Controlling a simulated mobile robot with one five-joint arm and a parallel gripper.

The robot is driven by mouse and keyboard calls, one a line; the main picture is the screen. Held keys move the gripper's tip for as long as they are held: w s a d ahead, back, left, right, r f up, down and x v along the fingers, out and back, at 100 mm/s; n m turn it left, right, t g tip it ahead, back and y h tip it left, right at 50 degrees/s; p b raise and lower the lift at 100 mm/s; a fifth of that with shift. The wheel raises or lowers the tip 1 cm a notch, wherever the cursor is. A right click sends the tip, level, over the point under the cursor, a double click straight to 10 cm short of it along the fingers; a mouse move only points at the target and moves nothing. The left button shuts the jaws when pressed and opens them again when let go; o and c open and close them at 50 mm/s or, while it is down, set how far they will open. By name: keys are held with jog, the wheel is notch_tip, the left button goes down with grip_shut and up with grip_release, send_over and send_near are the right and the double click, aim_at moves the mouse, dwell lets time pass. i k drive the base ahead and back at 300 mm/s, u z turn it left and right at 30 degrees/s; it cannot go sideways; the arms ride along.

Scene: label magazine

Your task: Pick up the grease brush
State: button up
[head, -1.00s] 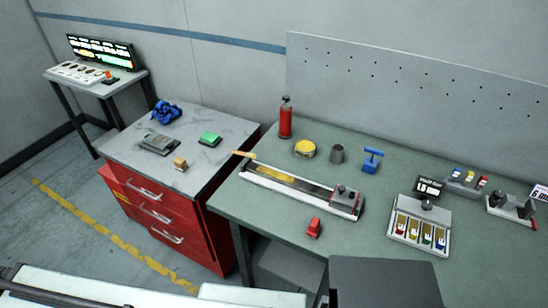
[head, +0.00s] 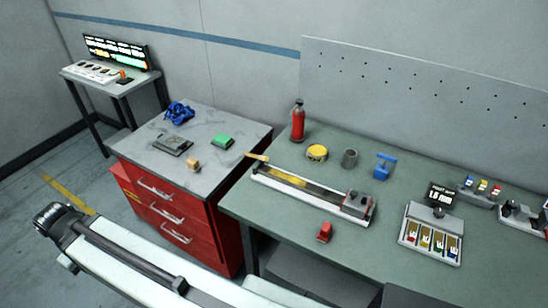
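No object here is plainly a grease brush at this size. A tan stick-like piece (head: 257,157) juts from the left end of a long grey tray (head: 310,196) on the green bench; it could be a handle, but I cannot tell. A small tan block (head: 193,164) sits on the grey cabinet top. A yellow round tin (head: 316,153) and an open grey cup (head: 349,158) stand behind the tray. My white arm crosses the lower left, over the floor in front of the red cabinet. My gripper's fingers do not show.
The cabinet top (head: 225,171) also carries a green block (head: 223,140), a grey device (head: 172,145) and a blue bundle (head: 179,112). On the bench are a red bottle (head: 298,121), a blue tool (head: 384,166), a red piece (head: 325,233) and a slotted box (head: 431,236).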

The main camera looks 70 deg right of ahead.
aim_at(260, 158)
jog(key=z, duration=0.35)
jog(key=i, duration=1)
jog(key=u, duration=0.05)
